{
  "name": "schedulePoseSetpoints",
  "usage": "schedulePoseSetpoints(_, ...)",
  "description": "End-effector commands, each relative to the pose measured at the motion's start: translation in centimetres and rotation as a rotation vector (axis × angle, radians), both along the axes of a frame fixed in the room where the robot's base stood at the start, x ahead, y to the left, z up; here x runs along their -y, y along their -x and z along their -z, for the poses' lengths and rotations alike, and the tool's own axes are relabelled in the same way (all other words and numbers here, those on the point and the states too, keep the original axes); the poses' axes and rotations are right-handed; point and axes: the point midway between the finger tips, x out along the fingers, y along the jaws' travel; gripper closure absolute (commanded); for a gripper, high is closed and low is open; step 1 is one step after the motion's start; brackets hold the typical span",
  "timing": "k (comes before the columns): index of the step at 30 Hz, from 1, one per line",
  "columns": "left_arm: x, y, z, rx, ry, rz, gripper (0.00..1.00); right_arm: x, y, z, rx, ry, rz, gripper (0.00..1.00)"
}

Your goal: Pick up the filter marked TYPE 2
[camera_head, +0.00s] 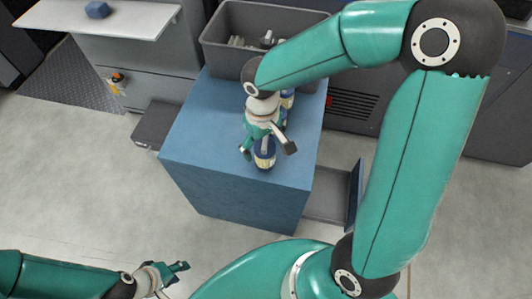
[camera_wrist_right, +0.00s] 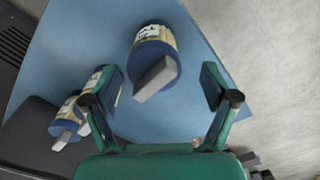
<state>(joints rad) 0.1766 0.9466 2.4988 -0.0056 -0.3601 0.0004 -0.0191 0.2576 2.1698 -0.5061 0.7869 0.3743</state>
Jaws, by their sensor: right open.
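A filter (camera_head: 264,155), a short cylinder with a dark blue body, pale label and grey tab, stands near the front edge of the blue block (camera_head: 215,160). In the right wrist view this filter (camera_wrist_right: 168,50) lies between and beyond the fingers; its label is too blurred to read. My right gripper (camera_head: 267,150) is open around or just above it; I cannot tell whether it touches. Two more filters, one nearer (camera_wrist_right: 107,88) and one farther (camera_wrist_right: 66,118), stand to the left in the wrist view, partly behind a finger. My left gripper (camera_head: 176,275) is low at the bottom left, away from the block.
A grey bin (camera_head: 225,52) with loose items stands behind the block. A pale shelf (camera_head: 135,22) with a blue hexagonal object (camera_head: 97,9) is at the upper left. The block's left part is bare. Open floor (camera_head: 80,190) lies to the left.

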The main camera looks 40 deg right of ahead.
Motion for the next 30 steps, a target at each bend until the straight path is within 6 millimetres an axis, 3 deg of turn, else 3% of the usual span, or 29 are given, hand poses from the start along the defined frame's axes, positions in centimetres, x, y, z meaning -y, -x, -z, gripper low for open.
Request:
schedulePoseSetpoints(9,0.0,0.0,1.2,0.0,0.0,0.0,0.6,0.6,0.0,4.3,-0.004,0.0,-0.002,0.15)
schedulePoseSetpoints(18,0.0,0.0,1.2,0.0,0.0,0.0,0.6,0.6,-0.1,4.7,-0.001,-0.001,0.0,0.15)
schedulePoseSetpoints(30,0.0,0.0,1.2,0.0,0.0,0.0,0.6,0.6,-0.1,4.7,-0.001,-0.001,-0.001,0.81)
